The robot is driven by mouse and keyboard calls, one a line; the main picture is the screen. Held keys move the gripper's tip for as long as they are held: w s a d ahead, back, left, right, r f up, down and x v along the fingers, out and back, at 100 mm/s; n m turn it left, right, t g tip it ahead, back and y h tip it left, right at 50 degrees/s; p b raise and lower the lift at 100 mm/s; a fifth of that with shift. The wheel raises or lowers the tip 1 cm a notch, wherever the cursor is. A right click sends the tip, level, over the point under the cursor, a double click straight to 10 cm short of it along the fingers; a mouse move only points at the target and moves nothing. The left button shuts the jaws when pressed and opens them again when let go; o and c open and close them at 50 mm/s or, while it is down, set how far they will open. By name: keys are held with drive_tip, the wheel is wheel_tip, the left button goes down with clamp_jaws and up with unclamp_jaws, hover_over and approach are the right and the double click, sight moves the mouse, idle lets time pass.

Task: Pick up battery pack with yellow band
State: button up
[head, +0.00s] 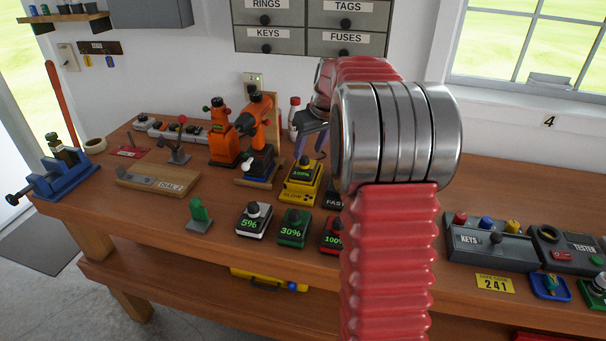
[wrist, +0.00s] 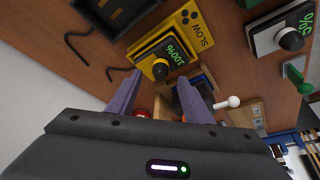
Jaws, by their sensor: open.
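A battery pack with a yellow band (head: 304,171) sits in the yellow charger marked SLOW (head: 297,192) on the bench. It has a dark knob on top and a green 100% display. In the wrist view the pack (wrist: 172,54) shows just beyond my fingertips, its knob between them in the picture. My gripper (head: 310,154) has purple fingers, spread apart and empty, over the back of the pack. In the wrist view my gripper (wrist: 158,78) is also open. I cannot tell the exact height gap. My red arm hides part of the bench to the right.
Packs marked 5% (head: 254,220), 30% (head: 293,228) and 100% (head: 332,236) stand in front. The dark FAST charger (head: 335,199) is beside the SLOW one, partly behind my arm. An orange drill (head: 259,125) stands to the left; a white-and-red bottle (head: 295,112) stands behind.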

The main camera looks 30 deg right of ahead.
sight(305, 158)
drive_tip(key=shift+x, duration=2.4)
drive_tip(key=shift+c, duration=0.4)
clamp_jaws()
drive_tip(key=shift+r, duration=0.1)
